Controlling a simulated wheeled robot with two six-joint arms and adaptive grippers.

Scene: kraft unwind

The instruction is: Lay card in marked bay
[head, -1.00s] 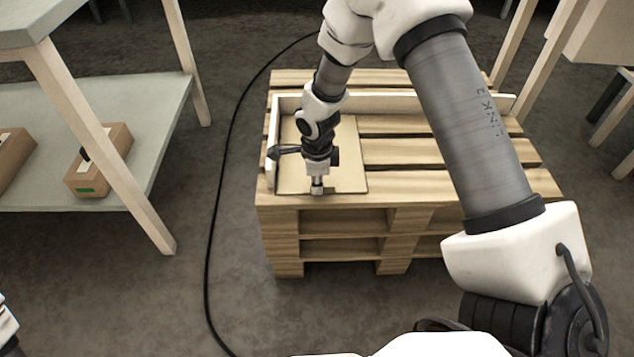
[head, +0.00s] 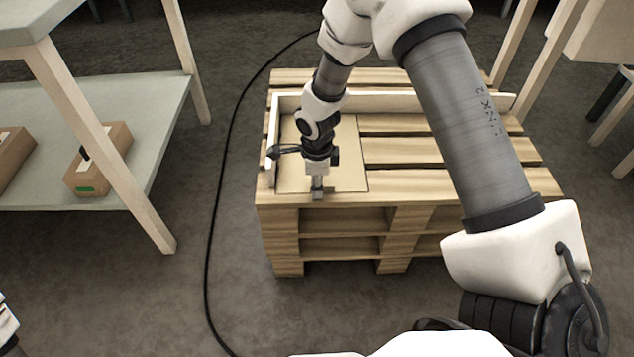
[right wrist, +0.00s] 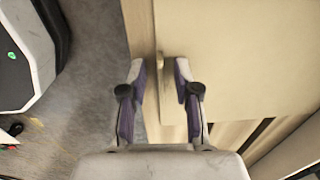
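The card (head: 347,165) is a thin tan sheet lying flat on the left part of the wooden pallet (head: 400,185), inside the corner made by a raised wooden rail (head: 400,98). The card also fills the upper right of the right wrist view (right wrist: 240,50). My right gripper (head: 317,194) points down at the card's front edge. In the right wrist view its fingers (right wrist: 160,78) stand apart, one on each side of that edge, with no card visibly clamped between them. My arm hides part of the card and rail.
A table with a lower shelf (head: 150,110) stands at the left, with a cardboard box (head: 98,160) on the shelf. A black cable (head: 210,220) runs along the floor between table and pallet. The pallet's slats right of the card are bare.

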